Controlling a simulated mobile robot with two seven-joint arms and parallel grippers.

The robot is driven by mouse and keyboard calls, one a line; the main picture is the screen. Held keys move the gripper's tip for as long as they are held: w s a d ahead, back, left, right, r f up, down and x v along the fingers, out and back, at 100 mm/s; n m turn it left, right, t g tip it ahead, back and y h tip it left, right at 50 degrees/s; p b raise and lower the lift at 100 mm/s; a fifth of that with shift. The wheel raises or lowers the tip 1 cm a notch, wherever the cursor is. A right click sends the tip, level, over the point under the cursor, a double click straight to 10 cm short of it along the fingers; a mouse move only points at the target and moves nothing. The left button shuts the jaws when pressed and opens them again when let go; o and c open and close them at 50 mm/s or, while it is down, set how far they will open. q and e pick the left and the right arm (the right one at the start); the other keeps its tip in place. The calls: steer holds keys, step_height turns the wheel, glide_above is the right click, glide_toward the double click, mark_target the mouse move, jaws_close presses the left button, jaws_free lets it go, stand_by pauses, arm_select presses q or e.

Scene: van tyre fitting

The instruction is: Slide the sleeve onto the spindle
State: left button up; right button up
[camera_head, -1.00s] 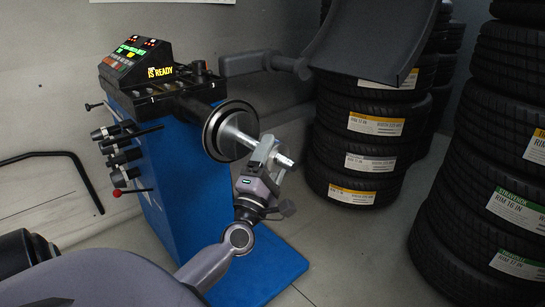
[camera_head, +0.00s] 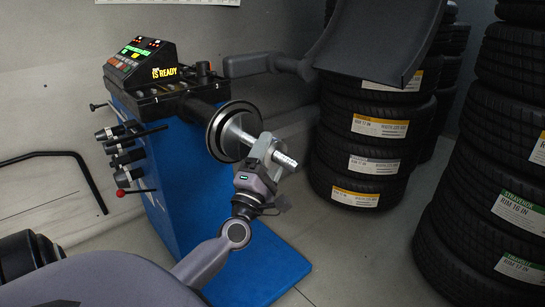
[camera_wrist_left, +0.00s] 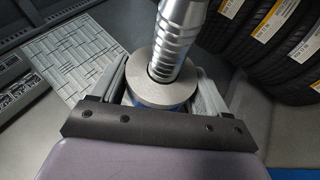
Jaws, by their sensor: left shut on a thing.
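The spindle (camera_head: 286,160) sticks out from the round flange of the blue machine, with its bare ridged end showing past my left gripper (camera_head: 267,152). In the left wrist view the spindle (camera_wrist_left: 181,28) passes through the hole of the sleeve (camera_wrist_left: 150,92), a grey metal ring, so the sleeve is around it. My left gripper (camera_wrist_left: 163,92) is shut on the sleeve, with one finger on each side. In the head view the gripper's fingers hide most of the sleeve. My right gripper is out of view.
The machine's flange (camera_head: 218,132) and control panel (camera_head: 141,64) are behind the gripper. A dark hood (camera_head: 372,40) hangs at upper right. Tyre stacks (camera_head: 365,160) (camera_head: 490,180) stand to the right. Open floor (camera_head: 365,245) lies between the machine and the near tyres.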

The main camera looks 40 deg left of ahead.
mark_target(250, 143)
arm_select(q)
steer(key=shift+w+a+b, duration=0.15)
steer(key=shift+a+b, duration=0.6)
steer(key=shift+a, duration=1.5)
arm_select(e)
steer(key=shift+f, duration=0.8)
arm_select(q)
steer(key=shift+w+a+b, duration=0.15)
steer(key=shift+a+b, duration=0.65)
steer(key=shift+a, duration=0.75)
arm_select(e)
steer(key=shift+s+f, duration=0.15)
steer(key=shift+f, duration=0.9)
arm_select(q)
steer(key=o, duration=1.1)
steer(key=v, duration=0.7)
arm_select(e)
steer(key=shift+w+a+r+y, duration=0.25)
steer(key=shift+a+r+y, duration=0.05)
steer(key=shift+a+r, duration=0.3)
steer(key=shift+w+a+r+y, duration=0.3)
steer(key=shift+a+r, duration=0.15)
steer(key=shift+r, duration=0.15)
arm_select(q)
steer(key=shift+d, duration=0.1)
